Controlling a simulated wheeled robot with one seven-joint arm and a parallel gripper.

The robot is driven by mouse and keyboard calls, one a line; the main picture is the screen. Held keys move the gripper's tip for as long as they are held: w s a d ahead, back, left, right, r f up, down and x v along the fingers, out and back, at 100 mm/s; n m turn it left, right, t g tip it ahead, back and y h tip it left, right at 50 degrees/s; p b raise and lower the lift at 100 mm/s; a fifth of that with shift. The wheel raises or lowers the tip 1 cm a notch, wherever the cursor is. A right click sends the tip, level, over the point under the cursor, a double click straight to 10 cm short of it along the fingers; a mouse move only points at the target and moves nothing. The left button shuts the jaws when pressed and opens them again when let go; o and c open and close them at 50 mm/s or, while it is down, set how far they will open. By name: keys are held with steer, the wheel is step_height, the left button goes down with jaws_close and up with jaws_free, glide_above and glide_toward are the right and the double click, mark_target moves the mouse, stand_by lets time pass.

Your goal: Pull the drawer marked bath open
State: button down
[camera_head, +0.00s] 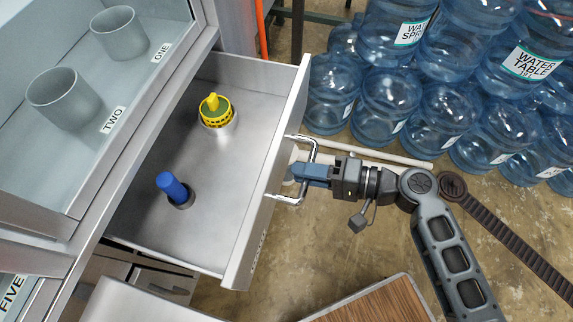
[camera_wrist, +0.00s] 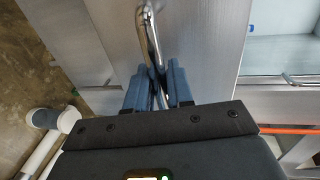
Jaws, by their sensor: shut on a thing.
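The drawer (camera_head: 215,165) is pulled out from the cabinet, and its inside shows in the head view. Its front panel carries a label that I cannot read at this angle. My gripper (camera_head: 302,172) is shut on the drawer's metal bar handle (camera_head: 311,146), near the handle's middle. In the wrist view the blue fingers of my gripper (camera_wrist: 158,90) sit on both sides of the handle (camera_wrist: 150,35). Inside the drawer stand a yellow and green knobbed thing (camera_head: 216,111) and a blue peg (camera_head: 172,187) in a dark round base.
Above the drawer, a glass-fronted compartment holds two grey cups (camera_head: 63,98) by labels ONE and TWO. Several blue water jugs (camera_head: 385,105) are stacked at the back right. A wooden-topped surface (camera_head: 375,303) stands at the bottom. Bare floor (camera_head: 330,245) lies right of the drawer.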

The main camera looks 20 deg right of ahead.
steer(key=shift+f+v, duration=0.25)
steer(key=shift+v, duration=0.9)
steer(key=c, duration=1.1)
jaws_free()
steer(key=shift+c, duration=0.2)
steer(key=v, duration=0.8)
steer(key=shift+b, duration=0.35)
steer(key=shift+f, duration=0.1)
